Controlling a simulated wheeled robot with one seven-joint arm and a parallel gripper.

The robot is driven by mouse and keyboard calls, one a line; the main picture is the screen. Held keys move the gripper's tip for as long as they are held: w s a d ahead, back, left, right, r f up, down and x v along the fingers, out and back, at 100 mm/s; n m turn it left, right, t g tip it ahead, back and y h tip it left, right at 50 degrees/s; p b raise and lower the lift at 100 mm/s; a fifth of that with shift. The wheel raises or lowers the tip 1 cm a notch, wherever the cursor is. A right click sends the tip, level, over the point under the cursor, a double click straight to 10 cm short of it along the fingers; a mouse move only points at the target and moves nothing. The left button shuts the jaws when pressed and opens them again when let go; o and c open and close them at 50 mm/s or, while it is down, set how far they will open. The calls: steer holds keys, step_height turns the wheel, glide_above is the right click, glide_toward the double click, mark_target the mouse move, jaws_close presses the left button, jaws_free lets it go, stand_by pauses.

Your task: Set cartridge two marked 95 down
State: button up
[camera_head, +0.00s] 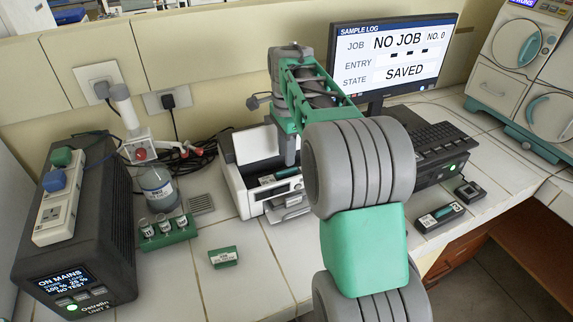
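My gripper (289,150) points down over the white printer-like device (240,185), and a grey finger part shows below the green wrist. My arm hides much of it, so I cannot tell whether it is open or shut, or on what. A dark teal cartridge-like piece (280,176) lies in or just above the device's opening, below the gripper; I cannot tell if they touch. The marks on both are too small to read.
A green rack with several vials (168,234), a small green labelled block (223,257) and a bottle (157,187) stand at left. A black power unit (85,235) is far left. The monitor (395,62) reads "NO JOB", "SAVED". Clear tiles (185,285) lie at the front.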

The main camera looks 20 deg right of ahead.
step_height(320, 180, up, 7)
steer(key=s+a+f+n+t, duration=0.2)
steer(key=s+a+f+n, duration=0.1)
steer(key=s+a+n, duration=0.5)
steer(key=s+a+f+n+t, duration=0.1)
steer(key=s+a+f+n, duration=0.2)
steer(key=s+f+n, duration=0.5)
steer(key=s+n, duration=0.2)
steer(key=s, duration=0.2)
steer(key=shift+a+f, duration=0.2)
steer(key=shift+f, duration=0.2)
steer(key=shift+s, duration=0.1)
